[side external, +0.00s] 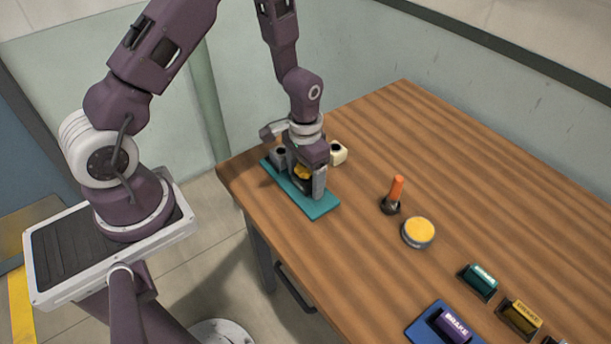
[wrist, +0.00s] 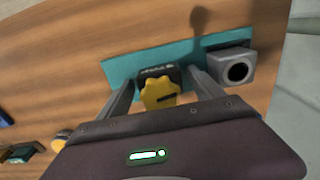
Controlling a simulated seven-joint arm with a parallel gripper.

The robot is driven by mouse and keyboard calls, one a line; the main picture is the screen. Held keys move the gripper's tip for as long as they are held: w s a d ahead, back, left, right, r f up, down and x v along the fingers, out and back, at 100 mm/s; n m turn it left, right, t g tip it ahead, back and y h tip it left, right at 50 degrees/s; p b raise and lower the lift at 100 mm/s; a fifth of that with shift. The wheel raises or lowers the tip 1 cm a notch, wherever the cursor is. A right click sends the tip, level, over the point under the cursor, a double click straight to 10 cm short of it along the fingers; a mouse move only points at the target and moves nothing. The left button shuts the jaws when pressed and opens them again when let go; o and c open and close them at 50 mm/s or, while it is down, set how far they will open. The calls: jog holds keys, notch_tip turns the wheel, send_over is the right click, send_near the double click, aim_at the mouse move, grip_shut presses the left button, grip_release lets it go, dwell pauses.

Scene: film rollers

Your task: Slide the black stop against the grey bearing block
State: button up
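The black stop (wrist: 148,74) with its yellow knob (wrist: 160,92) sits on the teal plate (wrist: 118,68) in the wrist view. The grey bearing block (wrist: 236,69), with a dark round hole, stands at the plate's right end there. A gap separates the block from the stop, and one finger stands in it. My gripper (wrist: 160,80) is down over the plate with one finger on each side of the stop. Whether both fingers touch it is unclear. In the side view my gripper (side external: 303,180) hides most of the stop; the bearing block (side external: 279,156) shows behind it.

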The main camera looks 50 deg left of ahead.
notch_tip(320, 180, up, 7)
jog(key=shift+r, duration=0.1)
jog(key=shift+c, duration=1.2)
jog(key=shift+m, duration=1.2)
jog(key=shift+c, duration=0.8)
jog(key=m, duration=1.4)
jog(key=shift+f+m, duration=0.25)
jog(key=shift+m, duration=0.45)
notch_tip(320, 180, down, 7)
jog(key=shift+r, duration=0.1)
